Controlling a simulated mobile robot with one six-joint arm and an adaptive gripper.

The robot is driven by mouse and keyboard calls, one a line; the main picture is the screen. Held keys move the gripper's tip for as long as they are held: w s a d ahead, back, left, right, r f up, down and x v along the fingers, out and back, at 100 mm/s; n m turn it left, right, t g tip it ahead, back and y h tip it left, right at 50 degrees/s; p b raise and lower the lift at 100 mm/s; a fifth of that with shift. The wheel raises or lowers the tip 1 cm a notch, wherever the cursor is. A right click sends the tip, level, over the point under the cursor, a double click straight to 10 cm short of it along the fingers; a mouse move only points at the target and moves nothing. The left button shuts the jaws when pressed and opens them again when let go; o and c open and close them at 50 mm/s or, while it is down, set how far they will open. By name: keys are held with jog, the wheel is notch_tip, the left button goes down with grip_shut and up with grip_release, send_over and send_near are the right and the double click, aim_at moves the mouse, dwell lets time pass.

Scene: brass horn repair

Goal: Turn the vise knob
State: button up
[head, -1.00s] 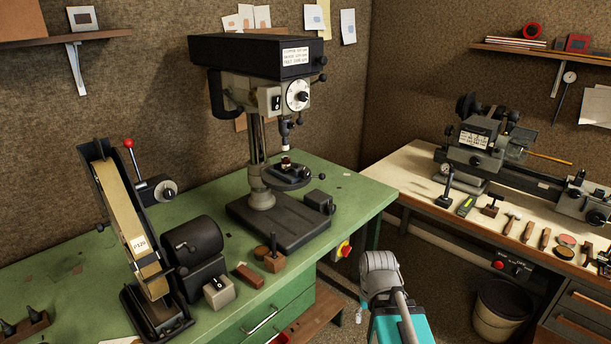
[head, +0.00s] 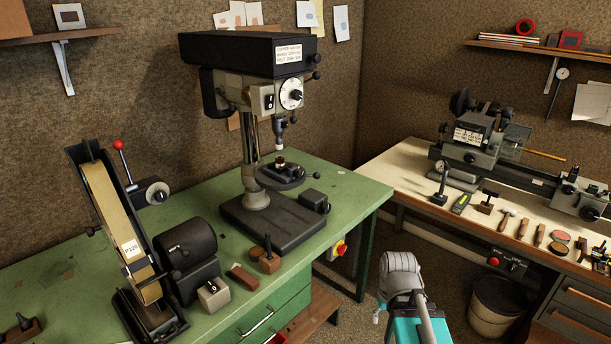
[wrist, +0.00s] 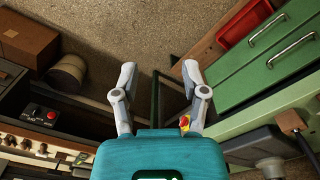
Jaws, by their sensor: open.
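A drill press (head: 262,95) stands on the green bench. I cannot tell for certain which part is the vise knob. My gripper (wrist: 158,75) is open and empty in the wrist view, its two grey fingers spread wide over the floor. In the head view my wrist is at the lower middle, in front of the bench and well apart from the drill press. The fingertips are mostly hidden there.
The green bench (head: 95,232) also holds a belt sander (head: 115,215). A red and yellow switch (head: 340,247) sits on its front. A pale bench (head: 400,172) with a lathe (head: 478,150) and hand tools is at right. A bin (head: 495,308) stands below it. Floor shows between the benches.

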jog(key=shift+d, duration=0.25)
jog(key=o, duration=0.3)
jog(key=shift+w, duration=0.1)
jog(key=shift+o, duration=0.2)
jog(key=n+t+y, duration=0.7)
jog(key=t+y, duration=0.5)
jog(key=y, duration=0.2)
send_near(302, 175)
jog(key=shift+r+v, duration=0.15)
jog(key=shift+v, duration=0.65)
jog(key=shift+r+v, duration=0.15)
jog(key=shift+v, duration=0.7)
jog(key=shift+a, duration=0.2)
jog(key=x, duration=1.3)
jog(key=shift+w+a+f, duration=0.15)
jog(key=shift+w+f, duration=0.05)
jog(key=shift+f, duration=0.05)
jog(key=shift+c, duration=0.2)
